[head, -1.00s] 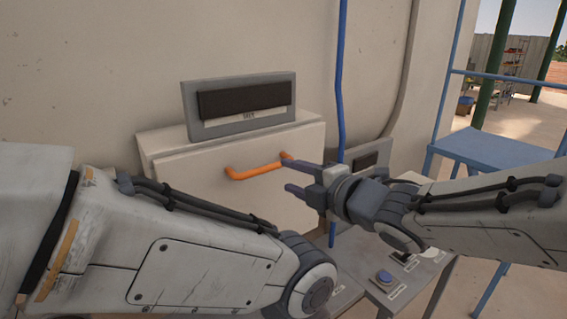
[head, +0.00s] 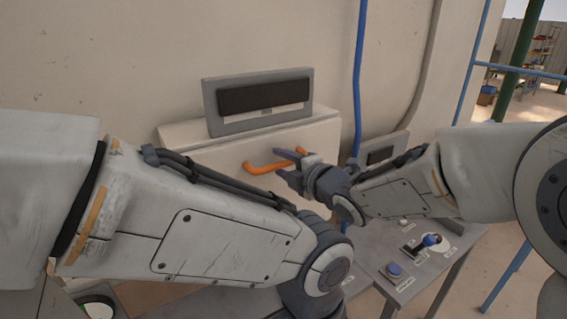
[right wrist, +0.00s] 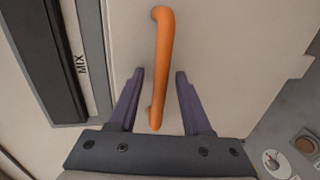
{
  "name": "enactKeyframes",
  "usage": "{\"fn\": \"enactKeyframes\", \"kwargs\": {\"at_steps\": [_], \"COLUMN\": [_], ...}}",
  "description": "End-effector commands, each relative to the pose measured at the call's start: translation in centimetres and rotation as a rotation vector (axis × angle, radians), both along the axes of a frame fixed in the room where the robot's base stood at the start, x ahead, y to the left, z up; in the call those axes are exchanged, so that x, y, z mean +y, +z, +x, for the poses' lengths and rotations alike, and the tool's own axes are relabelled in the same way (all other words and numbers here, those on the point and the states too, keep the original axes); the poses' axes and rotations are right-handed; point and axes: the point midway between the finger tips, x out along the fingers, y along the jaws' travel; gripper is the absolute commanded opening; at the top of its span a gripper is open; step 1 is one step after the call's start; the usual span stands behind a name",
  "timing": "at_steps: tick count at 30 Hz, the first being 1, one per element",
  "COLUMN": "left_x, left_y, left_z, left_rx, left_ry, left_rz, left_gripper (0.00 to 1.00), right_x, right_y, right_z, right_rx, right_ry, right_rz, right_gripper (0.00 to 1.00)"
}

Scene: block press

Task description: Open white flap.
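The white flap (head: 222,158) is the front of a box on the wall, and it looks closed. It also shows in the right wrist view (right wrist: 230,50). An orange handle (head: 264,168) is fixed on it; in the right wrist view the handle (right wrist: 161,60) runs between my fingers. My right gripper (head: 287,160) is open at the handle's right end, with one finger on each side of it in the right wrist view (right wrist: 158,85). I see no finger touching the handle. My left arm crosses the lower left, but its gripper is out of view.
A grey panel with a dark display (head: 258,97) stands above the flap, marked MIX in the right wrist view. A blue pipe (head: 359,70) runs down the wall. A control table with a blue button (head: 394,270) and a blue-topped lever (head: 430,241) is below right.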

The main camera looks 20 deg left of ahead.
Motion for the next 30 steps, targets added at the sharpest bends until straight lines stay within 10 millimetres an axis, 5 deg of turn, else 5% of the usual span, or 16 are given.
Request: {"fn": "enactKeyframes", "kwargs": {"at_steps": [1, 3, 4, 30], "left_x": [0.0, 0.0, 0.0, 0.0], "left_y": [0.0, 0.0, 0.0, 0.0], "left_z": [0.0, 0.0, 0.0, 0.0], "left_rx": [0.0, 0.0, 0.0, 0.0], "left_ry": [0.0, 0.0, 0.0, 0.0], "left_rz": [0.0, 0.0, 0.0, 0.0], "left_gripper": [0.0, 0.0, 0.0, 0.0], "right_x": [-0.01, -0.02, -0.02, -0.05], "right_y": [-0.01, -0.01, -0.01, -0.02], "right_z": [-0.01, -0.01, -0.01, -0.01], "right_rx": [0.0, 0.0, 0.0, 0.001], "right_ry": [0.0, 0.0, 0.0, 0.0], "right_rz": [0.0, 0.0, 0.0, 0.0], "right_gripper": [0.3, 0.04, 0.0, 0.0]}}
